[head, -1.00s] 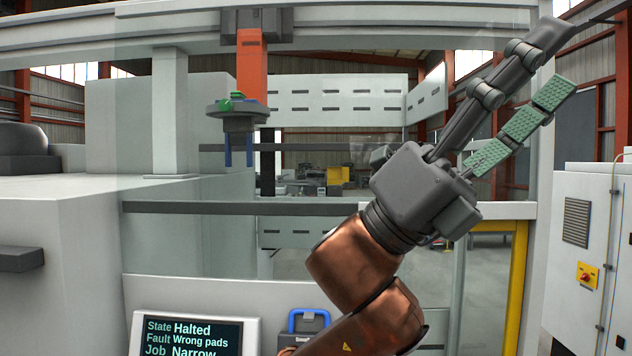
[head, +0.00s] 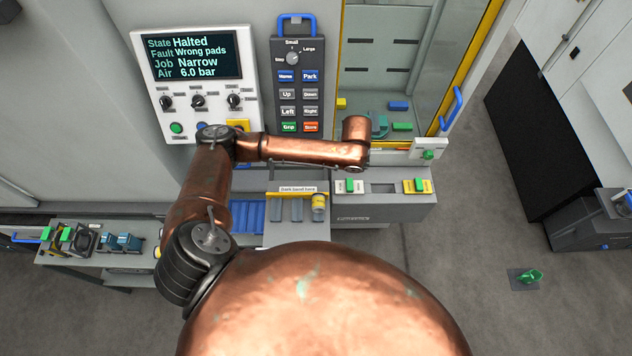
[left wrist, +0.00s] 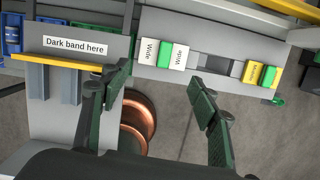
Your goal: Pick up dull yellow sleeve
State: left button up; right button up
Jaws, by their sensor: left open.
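The dull yellow sleeve (head: 319,203) shows in the head view as a small yellow cylinder with a pale end. In the head view the left gripper is not distinct under my copper wrist. My right gripper is not in view.
A ledge right of the rack carries a white-and-green block (head: 350,186) and a yellow-and-green block (head: 416,186). A control panel (head: 195,80) reading "Halted" and a grey button pendant (head: 300,90) stand behind my arm. A side table (head: 95,252) is at left.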

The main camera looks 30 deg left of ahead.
aim_at(319, 202)
pick_arm(q)
jog(key=s+a+f+g, duration=0.1)
jog(key=s+f, duration=0.1)
jog(key=s, duration=0.1)
jog(key=s+a+f+g, duration=0.1)
jog(key=s+f, duration=0.2)
jog(key=s, duration=0.1)
jog(key=s+a+f+g, duration=0.1)
jog(key=s+a+f, duration=0.1)
jog(key=s, duration=0.2)
jog(key=shift+s+a+f+n, duration=0.1)
jog(key=shift+s+f+n, duration=0.1)
jog(key=shift+n, duration=0.2)
notch_tip(319, 202, down, 2)
jog(key=shift+f+b, duration=0.25)
jog(key=shift+b, duration=0.9)
jog(key=f+b, duration=0.1)
jog(key=b, duration=0.1)
jog(key=f+b, duration=0.4)
jog(key=shift+s+a, duration=0.2)
jog(key=shift+a, duration=0.2)
jog(key=shift+r, duration=0.1)
jog(key=c, duration=1.5)
